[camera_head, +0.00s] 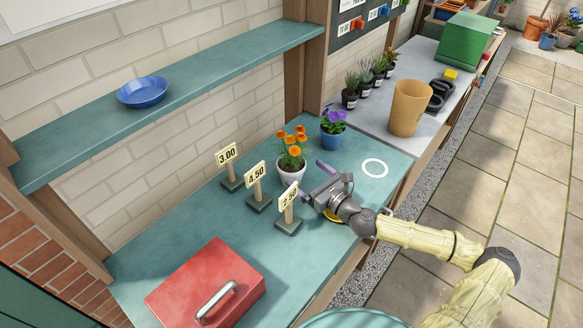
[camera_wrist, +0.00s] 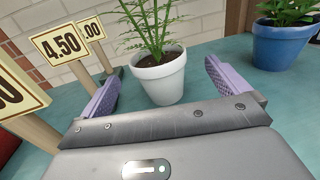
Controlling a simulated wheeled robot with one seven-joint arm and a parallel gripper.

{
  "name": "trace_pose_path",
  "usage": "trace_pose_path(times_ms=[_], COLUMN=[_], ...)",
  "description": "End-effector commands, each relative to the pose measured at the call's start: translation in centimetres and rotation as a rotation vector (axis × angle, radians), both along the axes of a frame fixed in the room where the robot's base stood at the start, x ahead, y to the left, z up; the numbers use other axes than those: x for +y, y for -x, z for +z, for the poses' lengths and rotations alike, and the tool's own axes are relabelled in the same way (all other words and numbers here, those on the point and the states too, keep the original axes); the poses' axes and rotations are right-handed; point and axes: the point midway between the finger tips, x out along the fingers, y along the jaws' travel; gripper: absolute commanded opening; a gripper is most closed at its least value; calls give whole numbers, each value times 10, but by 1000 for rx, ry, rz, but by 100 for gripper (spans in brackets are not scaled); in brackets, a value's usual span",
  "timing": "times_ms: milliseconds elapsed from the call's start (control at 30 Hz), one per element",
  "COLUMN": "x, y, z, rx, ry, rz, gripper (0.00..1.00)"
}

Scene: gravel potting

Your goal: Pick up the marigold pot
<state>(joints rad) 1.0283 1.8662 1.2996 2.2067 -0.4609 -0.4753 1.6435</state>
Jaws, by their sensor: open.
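The marigold pot (camera_head: 291,174) is a white pot with orange flowers, upright on the teal counter (camera_head: 215,215). In the wrist view the white pot (camera_wrist: 158,82) stands beyond my fingertips, roughly centred between them; its flowers are out of frame. My gripper (camera_head: 313,180) is open and empty, just right of the pot in the head view. In the wrist view its two purple fingers (camera_wrist: 161,82) are spread wide. I see no contact with the pot. A blue pot with purple flowers (camera_head: 331,134) stands behind and to the right.
Price signs 3.00 (camera_head: 228,165), 4.50 (camera_head: 257,188) and 2.50 (camera_head: 288,212) stand left of the pot and gripper. A red box (camera_head: 200,280) is at the near left. A white ring mark (camera_head: 375,168) lies on clear counter to the right. A tan container (camera_head: 408,108) stands further back.

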Motion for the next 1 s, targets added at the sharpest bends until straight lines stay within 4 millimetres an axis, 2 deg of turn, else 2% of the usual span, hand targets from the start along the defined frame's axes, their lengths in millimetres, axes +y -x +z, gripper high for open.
trace_pose_path(times_ms=[167,567,833,1000], x=[13,16,43,52], y=[-14,-17,-38,-49], z=[1,1,3,1], rx=[-1,0,-1,-1], ry=[0,0,1,1], rz=[0,1,2,0], gripper=[100,100,100,100])
